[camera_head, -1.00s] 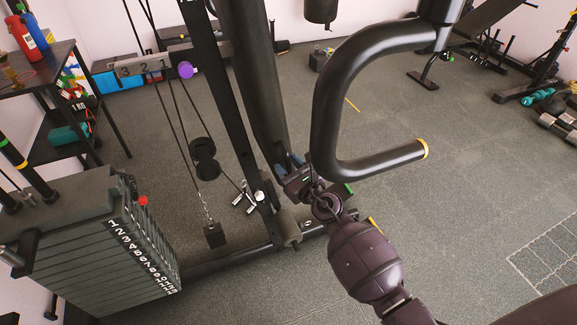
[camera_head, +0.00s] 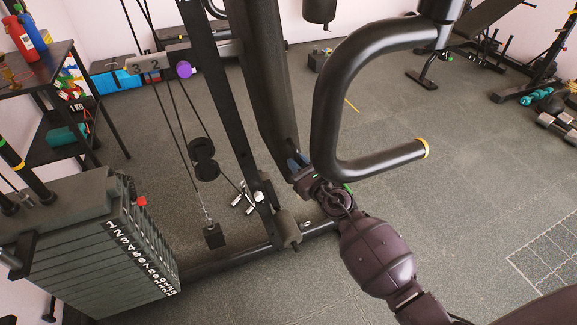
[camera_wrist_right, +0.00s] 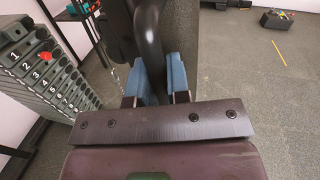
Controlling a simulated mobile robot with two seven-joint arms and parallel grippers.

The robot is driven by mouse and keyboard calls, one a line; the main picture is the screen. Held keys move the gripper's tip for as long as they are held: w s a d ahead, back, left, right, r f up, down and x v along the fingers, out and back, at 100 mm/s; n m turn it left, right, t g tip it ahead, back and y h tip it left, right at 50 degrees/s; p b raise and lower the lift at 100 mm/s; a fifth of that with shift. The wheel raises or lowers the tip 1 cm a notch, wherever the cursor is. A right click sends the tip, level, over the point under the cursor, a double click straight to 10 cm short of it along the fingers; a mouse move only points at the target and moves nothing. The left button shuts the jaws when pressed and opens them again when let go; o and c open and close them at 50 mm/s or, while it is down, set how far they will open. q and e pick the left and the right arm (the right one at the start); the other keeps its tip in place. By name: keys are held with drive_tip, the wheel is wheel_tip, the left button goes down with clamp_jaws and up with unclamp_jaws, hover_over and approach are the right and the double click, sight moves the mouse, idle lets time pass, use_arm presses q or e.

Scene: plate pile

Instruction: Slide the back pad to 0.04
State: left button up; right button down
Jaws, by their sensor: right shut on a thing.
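The back pad (camera_head: 262,90) is the long dark pad standing just right of the machine's black upright (camera_head: 214,80) in the head view, with a gap between them. It also shows as a grey textured surface in the right wrist view (camera_wrist_right: 187,25). My right gripper (camera_head: 298,164) is at the pad's lower end. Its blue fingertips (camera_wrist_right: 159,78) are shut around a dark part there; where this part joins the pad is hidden. My left gripper is out of view.
A thick curved black handle bar (camera_head: 325,95) hangs close to the right of my right gripper. A weight stack (camera_head: 95,240) stands at lower left, with cables and a pulley (camera_head: 204,158) beside the upright.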

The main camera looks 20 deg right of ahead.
drive_tip(key=shift+d+f, duration=0.1)
drive_tip(key=shift+d, duration=0.6)
drive_tip(key=c, duration=1.1)
unclamp_jaws()
drive_tip(key=v, duration=1)
drive_tip(key=shift+s, duration=0.35)
